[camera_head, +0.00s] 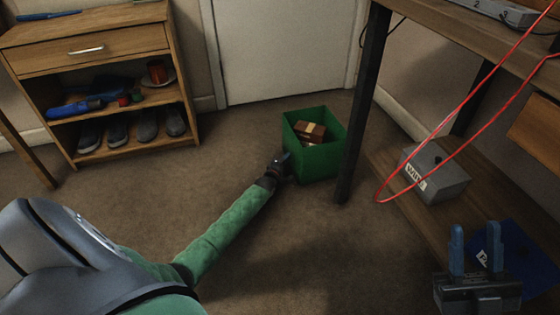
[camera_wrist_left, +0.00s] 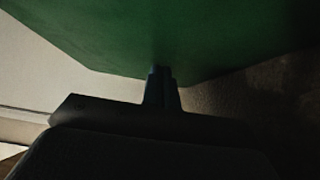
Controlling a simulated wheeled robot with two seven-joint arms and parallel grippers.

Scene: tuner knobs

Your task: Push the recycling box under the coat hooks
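The recycling box is the open green box (camera_head: 329,165) on the carpet, upright in front of the white door and beside the dark table leg. It holds brown boxes. My left gripper (camera_head: 283,160) is low at the box's left side, close against it. In the left wrist view the green wall (camera_wrist_left: 160,35) fills the top, and my left fingers (camera_wrist_left: 160,88) are together at its lower edge; I cannot tell whether they touch. My right gripper (camera_head: 476,248) is empty, its blue fingers apart, at the lower right. No coat hooks show.
A wooden shoe cabinet (camera_head: 100,62) stands at the left. The table leg (camera_head: 360,110) is just right of the box. A grey box (camera_head: 437,180) sits on the low shelf at right, with a red cord (camera_head: 430,150) in front. Carpet (camera_head: 225,140) is clear between cabinet and box.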

